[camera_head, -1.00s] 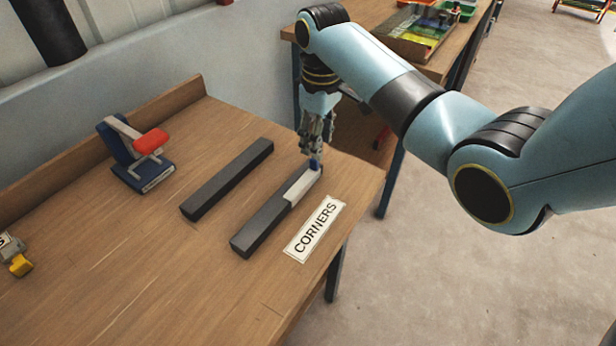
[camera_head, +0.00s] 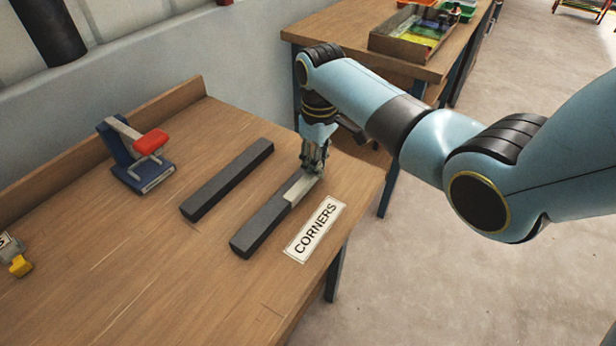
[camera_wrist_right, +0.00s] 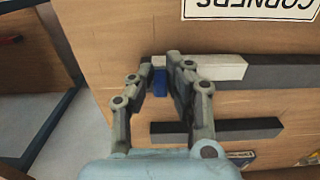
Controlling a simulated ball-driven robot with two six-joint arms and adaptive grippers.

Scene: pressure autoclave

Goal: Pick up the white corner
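A dark bar (camera_head: 262,230) lies beside the "CORNERS" label (camera_head: 314,229), with a long white piece (camera_head: 301,187) along its far part. The white piece also shows in the right wrist view (camera_wrist_right: 222,68). My right gripper (camera_head: 313,168) points down at the far end of this bar. In the right wrist view its fingers (camera_wrist_right: 160,68) stand apart on either side of a small blue piece (camera_wrist_right: 160,84) with a small whitish part (camera_wrist_right: 159,61) at its end. I cannot tell whether the fingers touch it. My left gripper is not in view.
A second dark bar (camera_head: 228,180) lies parallel, to the left. A blue stand with a red-tipped clamp (camera_head: 143,158) is near the table's back ledge. A grey and yellow item (camera_head: 15,257) is at the left edge. The front of the table (camera_head: 150,285) is clear.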

